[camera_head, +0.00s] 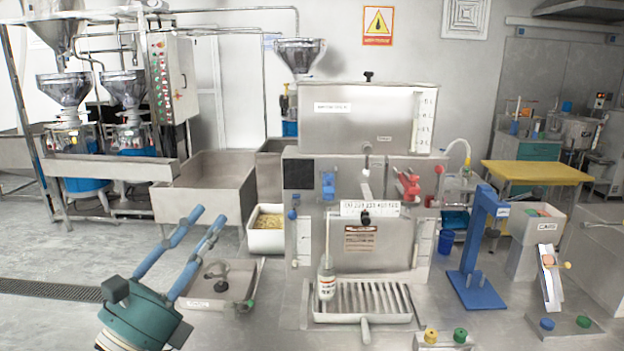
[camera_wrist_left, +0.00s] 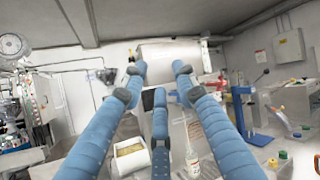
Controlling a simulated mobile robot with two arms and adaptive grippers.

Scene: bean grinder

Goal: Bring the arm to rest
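My left gripper (camera_head: 208,214) has a teal body and blue fingers and comes in at the lower left of the head view. Its fingers point up and are spread apart, with nothing between them. In the left wrist view the left gripper (camera_wrist_left: 159,72) shows three blue fingers standing apart and empty. It is raised in front of the steel machine (camera_head: 367,118) and touches nothing that I can see. My right arm and gripper do not show in either view.
A steel tray (camera_head: 205,303) lies right of the left gripper. A white bottle (camera_head: 326,278) stands by the drip grate (camera_head: 362,300). A blue stand (camera_head: 478,250) is on the right, and a bin of yellow grains (camera_head: 266,240) is behind. Open floor is at the left.

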